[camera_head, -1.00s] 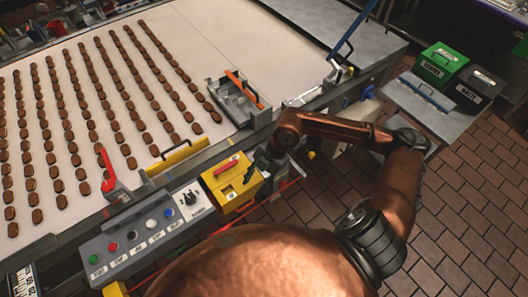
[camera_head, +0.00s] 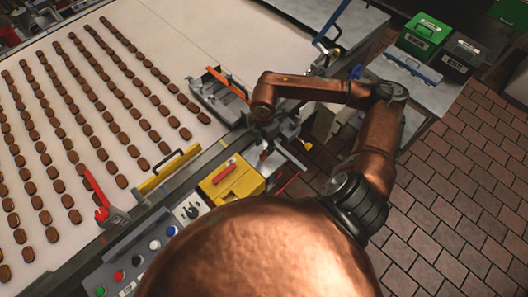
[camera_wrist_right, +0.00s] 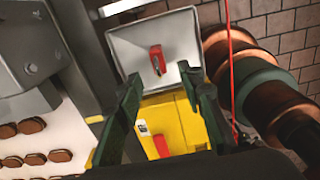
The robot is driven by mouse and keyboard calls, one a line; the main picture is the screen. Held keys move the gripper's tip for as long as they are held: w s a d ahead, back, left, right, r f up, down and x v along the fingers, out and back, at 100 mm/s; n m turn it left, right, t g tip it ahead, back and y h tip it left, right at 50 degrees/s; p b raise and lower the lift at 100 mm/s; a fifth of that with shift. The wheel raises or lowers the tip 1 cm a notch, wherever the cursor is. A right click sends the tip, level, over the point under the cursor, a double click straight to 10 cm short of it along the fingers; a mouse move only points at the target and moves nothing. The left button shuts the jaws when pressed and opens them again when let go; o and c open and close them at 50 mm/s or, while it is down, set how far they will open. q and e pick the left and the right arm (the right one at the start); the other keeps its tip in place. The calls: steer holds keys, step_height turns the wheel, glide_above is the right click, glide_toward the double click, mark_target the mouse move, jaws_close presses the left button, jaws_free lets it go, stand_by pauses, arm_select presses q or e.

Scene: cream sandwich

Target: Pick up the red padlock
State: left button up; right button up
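In the right wrist view, a small red piece (camera_wrist_right: 157,60) sits on a light grey square box (camera_wrist_right: 130,40) beyond my fingertips; it may be the red padlock, but its shape is too small to be sure. A second red piece (camera_wrist_right: 161,145) lies on a yellow box (camera_wrist_right: 180,125) nearer the palm. That yellow box also shows in the head view (camera_head: 244,183), with a red bar (camera_head: 224,171) on top. My right gripper (camera_wrist_right: 160,78) is open and empty, its two dark fingers apart, with the grey box ahead. In the head view, the right gripper (camera_head: 265,138) is beyond the yellow box. My left gripper is not in view.
A conveyor (camera_head: 140,40) with rows of brown biscuits lies left. A button panel (camera_head: 140,262) is in front. A thin red cable (camera_wrist_right: 231,60) hangs right of my fingers. Tiled floor lies right.

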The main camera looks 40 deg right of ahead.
mark_target(264, 149)
steer(key=f, duration=0.3)
steer(key=shift+w+d+f+p, duration=0.1)
steer(key=shift+w+f+p, duration=0.1)
steer(key=shift+f+p, duration=0.2)
steer(key=shift+f, duration=0.4)
steer(key=c, duration=0.8)
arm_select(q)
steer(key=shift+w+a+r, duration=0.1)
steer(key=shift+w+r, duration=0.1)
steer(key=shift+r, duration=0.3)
arm_select(e)
jaws_close()
